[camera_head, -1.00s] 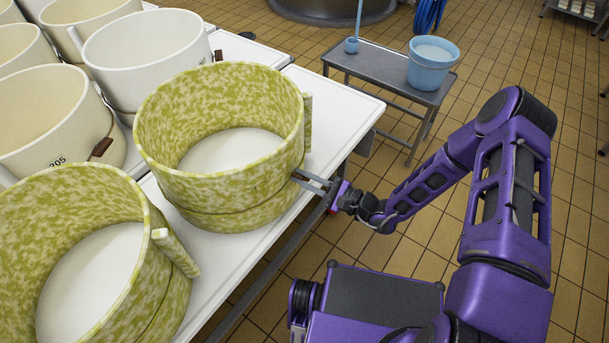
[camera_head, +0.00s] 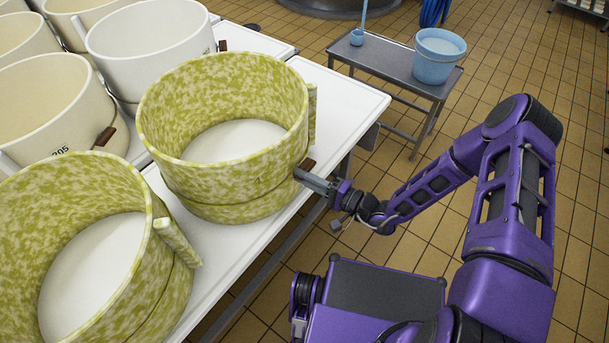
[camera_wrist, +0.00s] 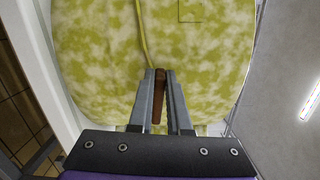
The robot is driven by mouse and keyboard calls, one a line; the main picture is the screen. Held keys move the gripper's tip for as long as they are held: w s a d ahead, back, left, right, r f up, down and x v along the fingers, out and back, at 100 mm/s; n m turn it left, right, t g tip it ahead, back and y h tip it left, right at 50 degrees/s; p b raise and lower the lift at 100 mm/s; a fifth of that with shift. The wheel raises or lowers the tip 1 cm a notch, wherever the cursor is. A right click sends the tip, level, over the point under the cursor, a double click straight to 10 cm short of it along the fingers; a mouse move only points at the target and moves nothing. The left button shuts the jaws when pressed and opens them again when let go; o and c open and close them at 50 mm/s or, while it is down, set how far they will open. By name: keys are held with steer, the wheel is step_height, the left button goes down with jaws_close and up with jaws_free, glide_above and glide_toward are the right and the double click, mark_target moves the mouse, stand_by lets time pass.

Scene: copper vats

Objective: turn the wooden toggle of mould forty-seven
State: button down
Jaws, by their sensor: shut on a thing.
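A green-and-cream mottled round mould (camera_head: 222,186) stands on the white table, open at the top with a white inside floor. No number is readable on it. A brown wooden toggle (camera_head: 307,165) sits at its right side, low on the wall. In the wrist view the toggle (camera_wrist: 159,101) lies between the two grey fingers, with a cord running up from it along the mould wall. My gripper (camera_head: 316,182) is shut on the toggle, close against the mould. The fingers hide part of the toggle.
A second mottled mould (camera_head: 165,310) stands at the near left. Several cream moulds (camera_head: 150,45) fill the table behind, one marked 205. The white table's edge (camera_head: 345,110) runs under my gripper. A metal bench (camera_head: 395,70) with a blue bucket (camera_head: 438,57) stands behind.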

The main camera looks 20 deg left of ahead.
steer(key=shift+f+n, duration=0.25)
steer(key=shift+n, duration=0.25)
steer(key=shift+d, duration=0.1)
steer(key=c, duration=0.9)
jaws_free()
steer(key=shift+o, duration=0.2)
steer(key=v, duration=1.7)
steer(key=shift+d+p, duration=0.2)
steer(key=shift+p, duration=0.1)
steer(key=shift+s+r, duration=0.1)
steer(key=shift+r, duration=0.05)
